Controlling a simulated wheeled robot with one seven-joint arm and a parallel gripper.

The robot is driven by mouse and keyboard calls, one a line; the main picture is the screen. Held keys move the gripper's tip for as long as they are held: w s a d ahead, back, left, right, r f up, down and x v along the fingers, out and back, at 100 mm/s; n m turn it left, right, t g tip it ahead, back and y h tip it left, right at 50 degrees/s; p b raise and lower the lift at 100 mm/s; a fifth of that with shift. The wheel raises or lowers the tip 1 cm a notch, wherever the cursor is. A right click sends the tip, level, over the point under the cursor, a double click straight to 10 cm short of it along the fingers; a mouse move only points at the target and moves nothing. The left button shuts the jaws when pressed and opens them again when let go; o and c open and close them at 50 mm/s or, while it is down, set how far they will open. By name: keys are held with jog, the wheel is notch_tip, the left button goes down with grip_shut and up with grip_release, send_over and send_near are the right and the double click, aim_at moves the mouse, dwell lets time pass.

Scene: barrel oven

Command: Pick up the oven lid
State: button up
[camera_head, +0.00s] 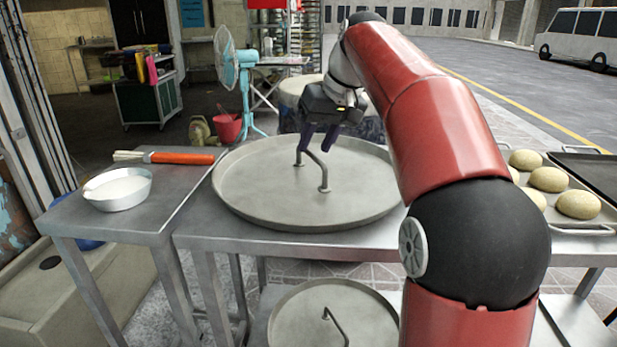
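The oven lid (255,190) is a large round grey metal disc with a raised rim. It lies flat on the metal table, and a thin bent-bar handle (321,176) stands up near its middle. My gripper (318,148) points down just above the far end of the handle. Its two dark fingers are apart, with a gap between them. Whether the fingertips touch the handle or reach around it I cannot tell. My red arm comes in from the right and covers the lid's right edge.
A second round lid (290,320) with a handle lies on the shelf below. A white bowl (118,190) and an orange-handled brush (180,158) sit on the left table. A tray of dough balls (578,204) stands at right, and a fan (238,75) behind.

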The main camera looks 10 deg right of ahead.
aim_at(311, 152)
jog(key=x, duration=0.3)
jog(key=shift+s+a+f+b, duration=0.1)
jog(key=shift+a+f+b, duration=0.15)
jog(key=shift+f, duration=0.2)
jog(key=shift+d, duration=0.1)
grip_shut()
jog(key=shift+r, duration=0.1)
